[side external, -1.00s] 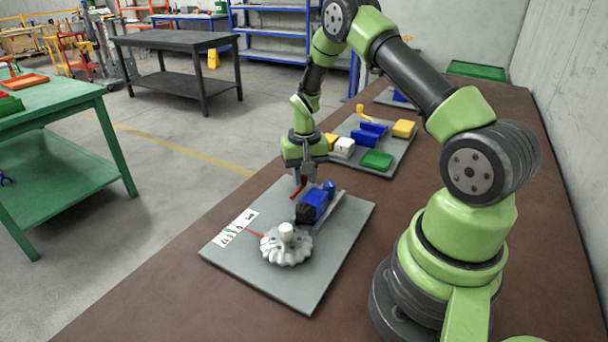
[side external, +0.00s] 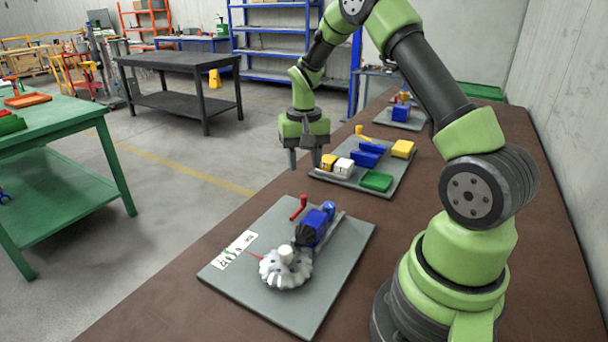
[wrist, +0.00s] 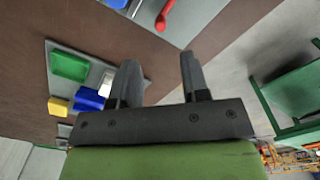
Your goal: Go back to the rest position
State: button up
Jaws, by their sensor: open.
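My gripper (side external: 304,162) is open and empty, raised above the table with its fingers pointing down. In the wrist view its two fingers (wrist: 158,75) stand apart with nothing between them. Below it, the near grey board (side external: 250,288) carries a blue screw-jack block (side external: 313,228), a white scalloped wheel (side external: 286,268) with a red pointer, and a printed scale card (side external: 234,250). A red crank handle (side external: 298,208) is at the board's back edge, apart from the gripper; it also shows in the wrist view (wrist: 166,14).
A second grey board behind holds blue blocks (side external: 366,155), a green block (side external: 376,181), and yellow and white blocks. A third board (side external: 400,118) is farther back. The brown table (side external: 180,290) is bare at front left. A green bench (side external: 70,150) stands at left.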

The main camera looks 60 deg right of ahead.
jog(key=shift+r, duration=0.2)
jog(key=s+a+r+n+t, duration=0.2)
jog(key=s+a+r+t, duration=0.15)
jog(key=a+r, duration=0.85)
jog(key=s+a+r+n+t+y, duration=0.1)
jog(key=s+a+r+t, duration=0.1)
jog(key=s, duration=0.4)
jog(key=s+a+r+n+t+y, duration=0.1)
jog(key=s+a+r+n, duration=0.1)
jog(key=s+a+r, duration=0.2)
jog(key=s+a, duration=0.1)
jog(key=s, duration=0.2)
jog(key=shift+s+a+r+t, duration=0.15)
jog(key=shift+s+t, duration=0.15)
jog(key=shift+t, duration=0.05)
jog(key=shift+c, duration=0.2)
